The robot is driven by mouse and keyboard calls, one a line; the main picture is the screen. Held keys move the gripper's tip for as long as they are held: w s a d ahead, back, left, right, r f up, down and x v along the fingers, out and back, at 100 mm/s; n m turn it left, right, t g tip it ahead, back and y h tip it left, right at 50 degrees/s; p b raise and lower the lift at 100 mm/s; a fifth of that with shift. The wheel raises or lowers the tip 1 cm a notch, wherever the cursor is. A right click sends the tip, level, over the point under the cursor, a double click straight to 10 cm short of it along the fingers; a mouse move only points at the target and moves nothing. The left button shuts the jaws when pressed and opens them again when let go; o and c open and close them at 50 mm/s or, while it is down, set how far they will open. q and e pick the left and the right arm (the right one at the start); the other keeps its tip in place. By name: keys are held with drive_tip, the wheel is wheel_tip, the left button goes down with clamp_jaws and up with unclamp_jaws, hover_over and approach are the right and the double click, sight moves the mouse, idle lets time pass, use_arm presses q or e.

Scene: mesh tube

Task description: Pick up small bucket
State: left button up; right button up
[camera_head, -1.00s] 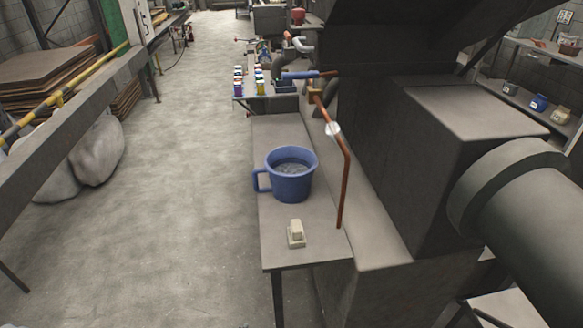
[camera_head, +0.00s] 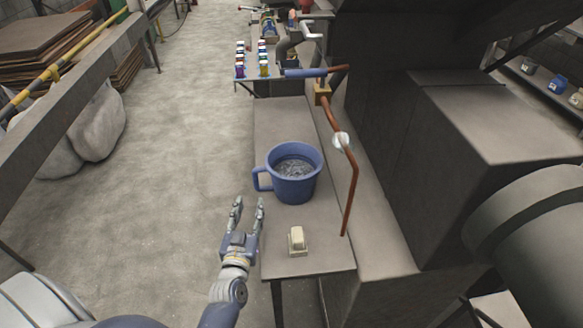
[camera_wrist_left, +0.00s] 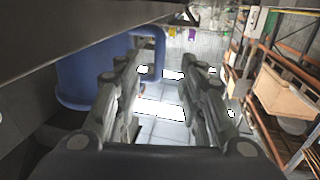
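The small bucket (camera_head: 294,184) is blue, with a handle on its left side, and holds a clear, water-like liquid. It stands upright on the narrow grey table (camera_head: 283,122). My left gripper (camera_head: 248,202) is open and empty, just in front of and a little left of the bucket's handle, near the table's left edge. In the left wrist view, the open fingers (camera_wrist_left: 158,72) point toward the handle (camera_wrist_left: 158,42), with the blue bucket wall (camera_wrist_left: 85,75) at the left. They look apart from the bucket. My right gripper is not in view.
A small cream switch block (camera_head: 297,241) sits near the table's front edge. A copper pipe (camera_head: 351,190) with a blue-handled valve (camera_head: 305,73) rises right of the bucket. Dark machinery and a thick pipe (camera_head: 535,225) fill the right.

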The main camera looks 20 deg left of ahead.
sight(255, 182)
use_arm(q)
drive_tip(key=b+x, duration=0.1)
drive_tip(key=x, duration=0.1)
drive_tip(key=b+x, duration=0.1)
drive_tip(key=x, duration=0.2)
drive_tip(key=shift+w+r, duration=0.25)
drive_tip(key=shift+w, duration=0.3)
drive_tip(key=b+x, duration=0.1)
drive_tip(key=x, duration=0.3)
drive_tip(key=shift+a+r+b, duration=0.15)
drive_tip(key=shift+r+b, duration=0.05)
drive_tip(key=shift+b, duration=0.15)
drive_tip(key=shift+w+a, duration=0.15)
drive_tip(key=shift+w, duration=0.15)
drive_tip(key=shift+r, duration=0.1)
clamp_jaws()
drive_tip(key=shift+r, duration=0.1)
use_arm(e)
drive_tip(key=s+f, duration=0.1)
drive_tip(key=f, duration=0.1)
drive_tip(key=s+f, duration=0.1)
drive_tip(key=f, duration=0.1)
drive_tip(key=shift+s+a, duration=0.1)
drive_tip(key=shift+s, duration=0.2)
